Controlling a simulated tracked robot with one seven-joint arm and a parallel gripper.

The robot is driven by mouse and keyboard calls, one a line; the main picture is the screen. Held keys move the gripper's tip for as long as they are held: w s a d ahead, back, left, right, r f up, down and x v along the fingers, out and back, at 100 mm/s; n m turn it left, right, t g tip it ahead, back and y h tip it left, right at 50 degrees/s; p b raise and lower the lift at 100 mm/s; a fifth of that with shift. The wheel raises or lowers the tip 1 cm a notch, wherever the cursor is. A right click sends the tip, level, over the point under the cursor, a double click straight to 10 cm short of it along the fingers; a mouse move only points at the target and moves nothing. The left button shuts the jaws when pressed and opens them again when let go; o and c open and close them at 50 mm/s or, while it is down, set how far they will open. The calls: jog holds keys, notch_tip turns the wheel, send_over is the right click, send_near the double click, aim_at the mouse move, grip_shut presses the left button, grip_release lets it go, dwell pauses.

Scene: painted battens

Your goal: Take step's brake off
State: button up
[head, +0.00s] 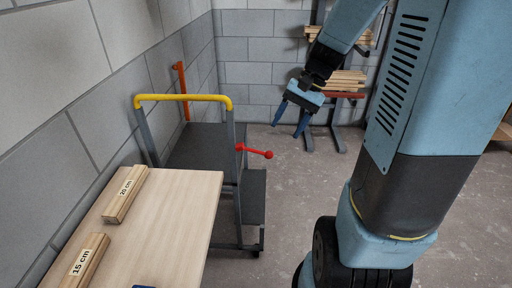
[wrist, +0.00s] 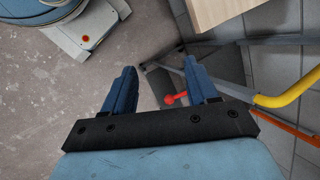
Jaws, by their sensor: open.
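The rolling step (head: 251,196) has dark treads, grey posts and a yellow top rail (head: 184,97). It stands behind the wooden table, against the left wall. Its red brake lever (head: 255,151) with a ball end sticks out to the right from the near post. My gripper (head: 288,129) is open and empty, in the air to the right of and above the lever in the head view. I see no contact with the lever.
A wooden table (head: 170,220) with bundles labelled 20 cm (head: 125,194) and 15 cm (head: 82,262) fills the lower left. An orange rail (head: 181,92) is by the wall. A rack of battens (head: 343,83) stands at the back. The floor right of the step is clear.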

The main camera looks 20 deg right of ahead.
jog(key=w+d+f+m+y, duration=0.2)
jog(key=w+f+m+y, duration=0.15)
jog(key=f, duration=0.25)
jog(key=w+d+f+m+y, duration=0.3)
jog(key=w+f+y, duration=0.1)
jog(key=w+f, duration=0.15)
jog(key=m+t+y, duration=0.4)
jog(key=m+t, duration=0.3)
jog(key=m, duration=0.1)
send_near(269, 154)
jog(key=x, duration=0.8)
jog(key=w+x, duration=0.1)
jog(key=x, duration=0.3)
jog(key=shift+f, duration=0.4)
grip_shut()
jog(key=shift+t, duration=0.4)
